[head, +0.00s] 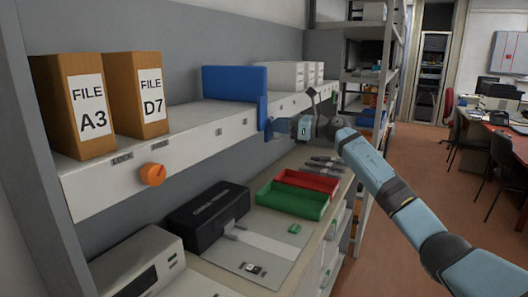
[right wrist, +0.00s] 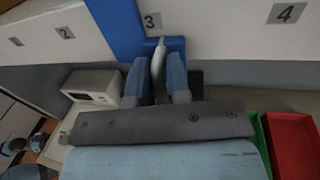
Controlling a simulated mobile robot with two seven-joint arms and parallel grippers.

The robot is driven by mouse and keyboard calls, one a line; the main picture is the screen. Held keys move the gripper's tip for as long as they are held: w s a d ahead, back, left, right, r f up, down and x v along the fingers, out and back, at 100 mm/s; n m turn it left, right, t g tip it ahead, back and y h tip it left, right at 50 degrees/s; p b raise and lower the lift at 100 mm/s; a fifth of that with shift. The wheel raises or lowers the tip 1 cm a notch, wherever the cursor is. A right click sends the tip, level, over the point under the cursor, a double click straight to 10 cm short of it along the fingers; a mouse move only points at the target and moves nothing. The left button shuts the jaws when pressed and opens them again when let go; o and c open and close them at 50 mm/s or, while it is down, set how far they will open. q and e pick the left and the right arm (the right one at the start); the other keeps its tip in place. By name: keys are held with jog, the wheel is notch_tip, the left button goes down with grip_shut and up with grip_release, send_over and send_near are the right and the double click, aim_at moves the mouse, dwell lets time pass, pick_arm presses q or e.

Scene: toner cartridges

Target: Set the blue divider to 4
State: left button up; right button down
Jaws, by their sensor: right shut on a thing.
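The blue divider (head: 234,83) stands upright on the shelf, right of the two file boxes. Its blue front part (head: 263,113) comes down over the white shelf edge. In the right wrist view the divider (right wrist: 115,25) crosses the shelf edge just left of the label 3 (right wrist: 152,20). The label 4 (right wrist: 285,13) is further right, and the label 2 (right wrist: 65,33) is to the left. My right gripper (right wrist: 158,72) is shut on the divider's pale handle (right wrist: 158,55), with one finger on each side. It also shows in the head view (head: 285,126). My left gripper is out of view.
An orange knob (head: 152,174) sits on the shelf front below the file boxes (head: 137,95). White boxes (head: 285,76) stand right of the divider on the shelf. Below are a black case (head: 208,210), a green tray (head: 290,200) and a red tray (head: 308,181).

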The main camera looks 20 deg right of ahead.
jog(key=w+d+b, duration=0.1)
jog(key=w+d, duration=0.5)
jog(key=d, duration=0.1)
jog(key=shift+d, duration=0.35)
jog(key=c, duration=1.2)
grip_release()
jog(key=b+v, duration=0.1)
jog(key=v, duration=1.2)
jog(key=shift+s+d, duration=0.25)
jog(key=shift+d, duration=0.05)
